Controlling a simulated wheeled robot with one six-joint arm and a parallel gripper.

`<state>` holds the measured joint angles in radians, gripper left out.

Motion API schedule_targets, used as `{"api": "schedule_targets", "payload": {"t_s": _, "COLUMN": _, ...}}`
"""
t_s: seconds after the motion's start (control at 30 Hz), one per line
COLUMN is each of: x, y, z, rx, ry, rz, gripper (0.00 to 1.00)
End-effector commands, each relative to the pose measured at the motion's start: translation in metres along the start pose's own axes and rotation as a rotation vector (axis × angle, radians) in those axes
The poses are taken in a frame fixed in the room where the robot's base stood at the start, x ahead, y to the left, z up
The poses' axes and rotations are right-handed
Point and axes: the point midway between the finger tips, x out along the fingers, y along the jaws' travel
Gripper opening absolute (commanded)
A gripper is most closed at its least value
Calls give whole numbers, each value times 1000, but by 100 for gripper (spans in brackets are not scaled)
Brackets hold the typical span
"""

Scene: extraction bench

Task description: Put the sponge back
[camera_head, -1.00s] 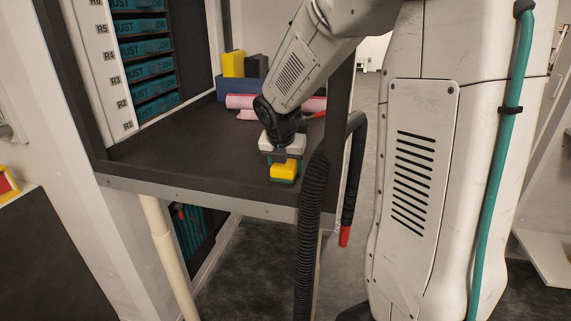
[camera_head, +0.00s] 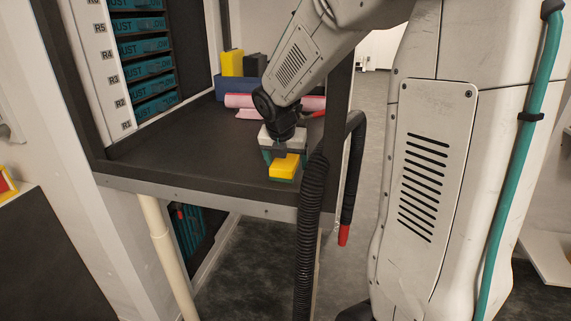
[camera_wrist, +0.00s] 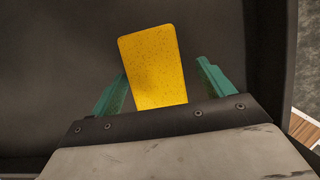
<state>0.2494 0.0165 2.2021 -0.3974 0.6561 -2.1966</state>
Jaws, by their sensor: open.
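The sponge (camera_head: 284,167) is a yellow block with a teal-green lower layer. It lies near the front right edge of the dark bench top (camera_head: 190,165). My gripper (camera_head: 285,158) is directly above and behind it, pointing down. In the wrist view the yellow face of the sponge (camera_wrist: 154,62) lies between my two green fingers, with a gap visible on the right side. My gripper (camera_wrist: 163,84) is open. The near end of the sponge is hidden behind the gripper body in the wrist view.
A blue box (camera_head: 233,88) at the back of the bench holds yellow and black items. A pink roll (camera_head: 246,101) lies in front of it. Drawers labelled R1 upward stand at left. A black hose (camera_head: 311,205) with a red-tipped one (camera_head: 344,235) hangs at the right front.

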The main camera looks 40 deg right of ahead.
Motion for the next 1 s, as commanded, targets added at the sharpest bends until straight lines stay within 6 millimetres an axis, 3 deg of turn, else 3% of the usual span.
{"api": "schedule_targets", "payload": {"t_s": 0.2, "x": -53, "y": 4, "z": 0, "rx": -3, "ry": -8, "rz": 10, "gripper": 80}}
{"api": "schedule_targets", "payload": {"t_s": 0.43, "x": -92, "y": 3, "z": 1, "rx": -3, "ry": -8, "rz": 10, "gripper": 80}}
{"api": "schedule_targets", "payload": {"t_s": 0.6, "x": -104, "y": 2, "z": 1, "rx": -1, "ry": -7, "rz": 9, "gripper": 80}}
{"api": "schedule_targets", "payload": {"t_s": 1.0, "x": -105, "y": 1, "z": 2, "rx": 0, "ry": -7, "rz": 8, "gripper": 80}}
